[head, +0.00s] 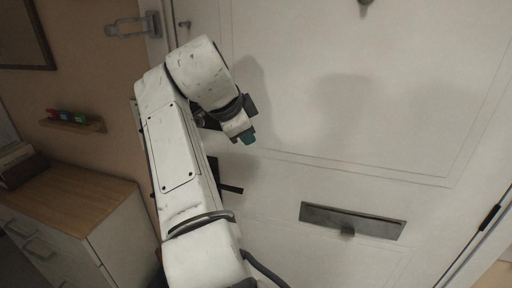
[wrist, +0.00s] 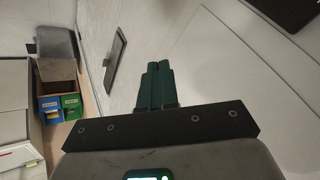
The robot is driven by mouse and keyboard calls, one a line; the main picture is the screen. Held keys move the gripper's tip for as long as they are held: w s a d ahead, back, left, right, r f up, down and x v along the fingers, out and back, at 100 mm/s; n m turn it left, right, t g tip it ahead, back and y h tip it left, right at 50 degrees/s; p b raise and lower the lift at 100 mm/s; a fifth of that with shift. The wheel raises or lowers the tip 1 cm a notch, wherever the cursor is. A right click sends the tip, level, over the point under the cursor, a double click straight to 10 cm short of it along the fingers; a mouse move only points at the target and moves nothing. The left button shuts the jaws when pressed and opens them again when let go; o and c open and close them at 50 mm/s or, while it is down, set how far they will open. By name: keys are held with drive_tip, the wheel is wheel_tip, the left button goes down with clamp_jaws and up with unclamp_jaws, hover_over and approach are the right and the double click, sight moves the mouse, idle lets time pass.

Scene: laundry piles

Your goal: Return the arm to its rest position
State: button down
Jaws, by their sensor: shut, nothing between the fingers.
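My white arm rises through the middle of the head view and bends over at the top. My gripper (head: 246,136) hangs at its end, in front of a white door (head: 330,120). In the wrist view the green fingers of my gripper (wrist: 157,84) lie side by side, shut, with nothing held. No object touches the fingers in either view.
The door has a dark mail slot (head: 352,220) at lower right. A wood-topped cabinet (head: 70,205) stands at lower left. A small wall shelf (head: 75,124) holds several coloured items. A metal latch (head: 132,27) is at the door's upper left.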

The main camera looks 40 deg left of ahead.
drive_tip(key=shift+a+v, duration=0.15)
drive_tip(key=shift+v, duration=0.5)
drive_tip(key=shift+a+v, duration=0.15)
drive_tip(key=shift+v, duration=0.55)
drive_tip(key=w+d+f+n+g+h, duration=0.1)
drive_tip(key=w+d+f, duration=0.2)
drive_tip(key=d+f, duration=0.95)
drive_tip(key=w+d+f+n+g, duration=0.2)
drive_tip(key=w+d+f, duration=0.1)
drive_tip(key=d+f, duration=0.95)
drive_tip(key=s+d+f, duration=0.5)
drive_tip(key=d+f, duration=0.5)
drive_tip(key=d, duration=0.3)
drive_tip(key=s+d+f+n+g, duration=0.1)
drive_tip(key=s+d+f, duration=0.3)
drive_tip(key=s+d, duration=0.65)
drive_tip(key=s+d+f+n+g, duration=0.1)
drive_tip(key=s+d+f, duration=0.3)
drive_tip(key=s+d, duration=0.6)
drive_tip(key=s+d+r, duration=0.1)
drive_tip(key=s+d, duration=0.5)
drive_tip(key=s, duration=0.4)
drive_tip(key=shift+d+r+n+g, duration=0.2)
drive_tip(key=shift+n+g, duration=0.1)
drive_tip(key=shift+g, duration=0.1)
